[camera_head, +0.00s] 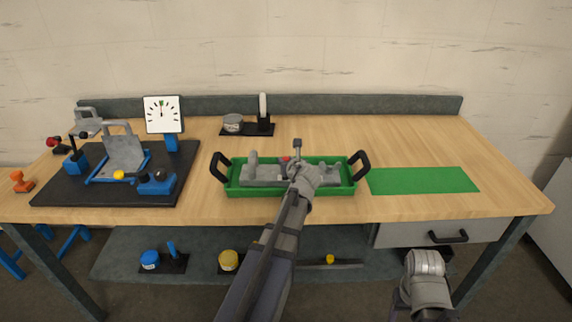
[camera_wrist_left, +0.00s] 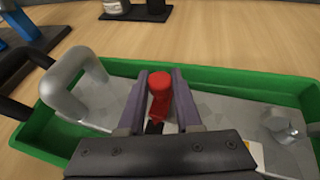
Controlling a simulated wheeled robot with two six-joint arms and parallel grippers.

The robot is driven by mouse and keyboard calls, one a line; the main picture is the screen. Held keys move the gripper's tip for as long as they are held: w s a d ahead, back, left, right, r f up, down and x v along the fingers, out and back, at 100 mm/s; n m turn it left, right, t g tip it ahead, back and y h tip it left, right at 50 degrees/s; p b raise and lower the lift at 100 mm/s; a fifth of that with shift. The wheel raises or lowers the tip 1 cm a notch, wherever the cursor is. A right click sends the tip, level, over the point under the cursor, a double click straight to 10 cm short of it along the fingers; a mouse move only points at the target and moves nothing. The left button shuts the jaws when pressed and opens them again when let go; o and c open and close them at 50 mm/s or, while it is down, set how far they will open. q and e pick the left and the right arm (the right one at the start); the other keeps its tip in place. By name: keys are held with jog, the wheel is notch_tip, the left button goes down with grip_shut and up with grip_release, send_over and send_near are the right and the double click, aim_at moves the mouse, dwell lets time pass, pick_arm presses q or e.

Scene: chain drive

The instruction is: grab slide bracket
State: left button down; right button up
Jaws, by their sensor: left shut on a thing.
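A grey metal bracket-like part (camera_head: 262,174) lies in the green tray (camera_head: 240,191) at the middle of the bench. In the left wrist view it shows a grey loop handle (camera_wrist_left: 72,78) at the left and a small raised fitting at the right. My left gripper (camera_head: 292,165) reaches down over the tray. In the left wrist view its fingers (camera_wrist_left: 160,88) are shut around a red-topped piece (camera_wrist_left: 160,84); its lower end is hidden. My right gripper (camera_head: 425,268) is low, in front of the bench; its fingers cannot be made out.
A black mat (camera_head: 60,192) at left carries blue fixtures and an upright grey plate (camera_head: 124,152). A dial (camera_head: 163,115) stands behind it. The green mat (camera_head: 424,180) on the right is bare. The tray's black handles (camera_head: 359,164) stick up. A shelf lies below the benchtop.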

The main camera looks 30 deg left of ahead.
aim_at(286, 158)
pick_arm(q)
jog(key=shift+r+p, duration=4.8)
jog(key=shift+r, duration=0.15)
